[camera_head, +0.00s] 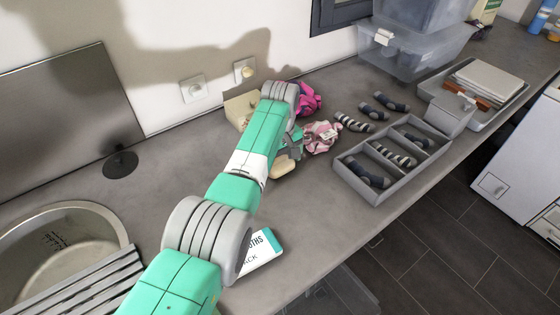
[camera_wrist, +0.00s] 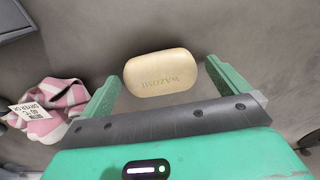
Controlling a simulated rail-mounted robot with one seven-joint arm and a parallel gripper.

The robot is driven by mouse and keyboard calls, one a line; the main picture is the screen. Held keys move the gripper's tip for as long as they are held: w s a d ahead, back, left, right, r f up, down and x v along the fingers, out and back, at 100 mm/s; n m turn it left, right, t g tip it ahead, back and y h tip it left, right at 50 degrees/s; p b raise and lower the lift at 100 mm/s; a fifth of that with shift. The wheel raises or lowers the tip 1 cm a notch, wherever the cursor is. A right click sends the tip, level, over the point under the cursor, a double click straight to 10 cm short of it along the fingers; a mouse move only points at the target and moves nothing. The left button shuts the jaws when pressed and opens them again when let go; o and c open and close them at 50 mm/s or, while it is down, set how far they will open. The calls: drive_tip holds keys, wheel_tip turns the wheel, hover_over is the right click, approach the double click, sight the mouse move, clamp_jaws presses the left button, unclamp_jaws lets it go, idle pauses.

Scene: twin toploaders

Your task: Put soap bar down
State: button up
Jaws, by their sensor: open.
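The soap bar (camera_wrist: 160,73) is cream and oval, with embossed lettering on its face. In the wrist view it lies between the two green fingers of my gripper (camera_wrist: 164,75), against the grey countertop (camera_wrist: 250,30). The fingers are open, with a visible gap at the right side of the bar; on the left the finger is very close to it. In the head view the soap bar (camera_head: 284,166) shows in part below my gripper (camera_head: 291,148), which my arm largely hides. It appears to rest on the counter.
A pink striped cloth item with a label (camera_wrist: 55,103) lies left of my gripper. A grey divided tray (camera_head: 375,185) with socks, loose socks (camera_head: 352,122) and a magenta bundle (camera_head: 308,98) are near. A white and teal box (camera_head: 262,252) lies toward the counter's front edge.

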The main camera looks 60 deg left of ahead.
sight(280, 163)
wheel_tip(280, 163, up, 12)
drive_tip(key=p, duration=0.3)
drive_tip(key=shift+w, duration=0.1)
drive_tip(key=w+d+r+m+t+y, duration=0.2)
drive_tip(key=w+d+r+m+t, duration=0.15)
drive_tip(key=w+d, duration=0.4)
drive_tip(key=w+d+r+m+t+y, duration=0.2)
drive_tip(key=w+d+r+m+t, duration=0.15)
drive_tip(key=w, duration=0.65)
drive_tip(key=w+d+r+m+t, duration=0.2)
drive_tip(key=d+r+t, duration=0.1)
drive_tip(key=d+r, duration=0.4)
drive_tip(key=w+d+r+m+t, duration=0.1)
drive_tip(key=d+r+m+t, duration=0.15)
drive_tip(key=d+r, duration=0.45)
drive_tip(key=s+d+r+m+t+h, duration=0.15)
drive_tip(key=s+d+r+t, duration=0.25)
drive_tip(key=d, duration=0.5)
drive_tip(key=s+d+r+m+t+y, duration=0.1)
drive_tip(key=s+d+r+m+t, duration=0.25)
drive_tip(key=d, duration=0.45)
drive_tip(key=s+d+r+m+t+h, duration=0.1)
drive_tip(key=s+d+r+t, duration=0.1)
drive_tip(key=s+d+r, duration=0.2)
drive_tip(key=s+d+r+m+t+h, duration=0.2)
drive_tip(key=s+d+r, duration=0.3)
drive_tip(key=s, duration=0.6)
drive_tip(key=shift+d+r+t, duration=0.25)
drive_tip(key=shift+d+t, duration=0.05)
drive_tip(key=shift+t, duration=0.2)
